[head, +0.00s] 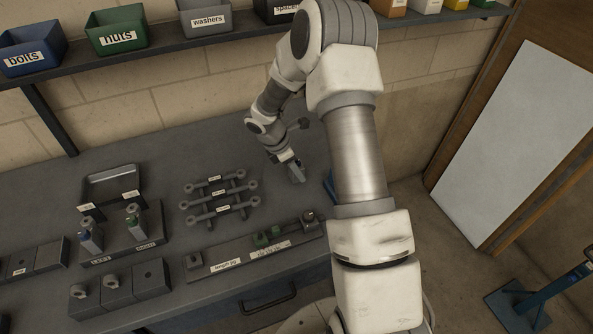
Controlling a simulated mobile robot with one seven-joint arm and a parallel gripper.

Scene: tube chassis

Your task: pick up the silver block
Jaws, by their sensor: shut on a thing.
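My gripper (292,167) points down over the grey bench top, right of the labelled bars and behind the length jig. It is shut on a small grey piece, which looks like the silver block (297,175). The fingers cover part of it. The piece is close to the bench top; I cannot tell whether it touches. No other loose silver block is clear to see.
Labelled bars lie on a rack (220,195) left of my gripper. The length jig (255,248) lies nearer. A stand with two bottles (125,245) is at the left. A blue item (329,186) is partly hidden by my arm. Labelled bins (117,30) line the shelf.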

